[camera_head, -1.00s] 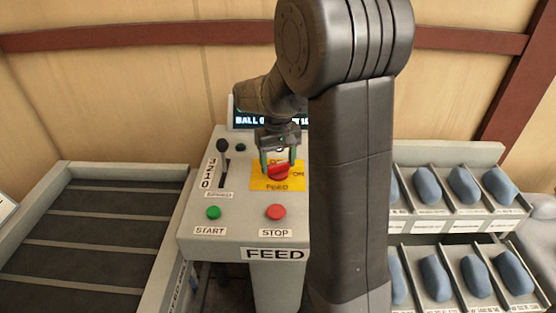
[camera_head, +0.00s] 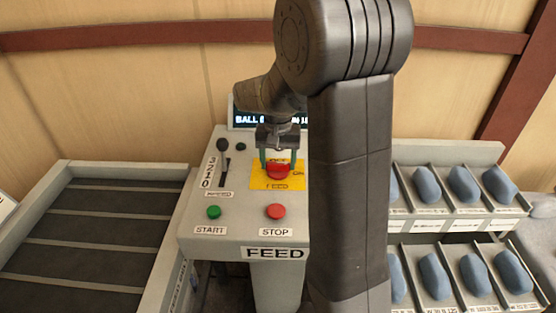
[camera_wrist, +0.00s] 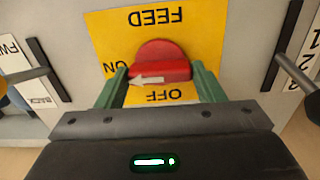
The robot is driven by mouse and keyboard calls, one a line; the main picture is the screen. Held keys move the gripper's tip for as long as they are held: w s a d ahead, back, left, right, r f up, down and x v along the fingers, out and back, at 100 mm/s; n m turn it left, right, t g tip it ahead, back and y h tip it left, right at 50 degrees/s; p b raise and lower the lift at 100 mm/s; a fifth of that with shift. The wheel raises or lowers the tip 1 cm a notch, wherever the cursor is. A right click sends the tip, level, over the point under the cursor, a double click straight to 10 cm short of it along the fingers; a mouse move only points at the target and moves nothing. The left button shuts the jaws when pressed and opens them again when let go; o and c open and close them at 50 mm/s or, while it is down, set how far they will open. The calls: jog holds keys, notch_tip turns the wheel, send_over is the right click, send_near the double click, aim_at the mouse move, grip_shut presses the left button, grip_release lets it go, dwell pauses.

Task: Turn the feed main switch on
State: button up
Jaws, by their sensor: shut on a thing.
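The feed main switch is a red rotary knob (camera_head: 278,171) on a yellow plate (camera_head: 261,182) on the feed console. In the wrist view the knob (camera_wrist: 162,50) has a raised grip with a white arrow pointing left, at the partly covered ON label (camera_wrist: 109,67). The OFF label (camera_wrist: 165,96) lies nearer my gripper in that view. My gripper (camera_head: 278,162) is over the knob, pointing down. Its green fingers are shut on the grip, one at each end; they also show in the wrist view (camera_wrist: 159,78).
On the console (camera_head: 235,239) are a green START button (camera_head: 214,212), a red STOP button (camera_head: 276,211) and a black speed lever (camera_head: 223,147). A display (camera_head: 250,119) stands behind. A conveyor (camera_head: 90,240) is left; racks of blue pillows (camera_head: 465,186) are right.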

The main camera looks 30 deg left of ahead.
aim_at(278, 162)
jog(key=shift+r, duration=0.1)
jog(key=o, duration=1)
notch_tip(278, 162, up, 14)
jog(key=shift+f+b, duration=0.15)
jog(key=shift+b, duration=0.25)
notch_tip(278, 162, down, 14)
jog(key=shift+r+p, duration=0.1)
jog(key=shift+p, duration=0.3)
dwell(0.4)
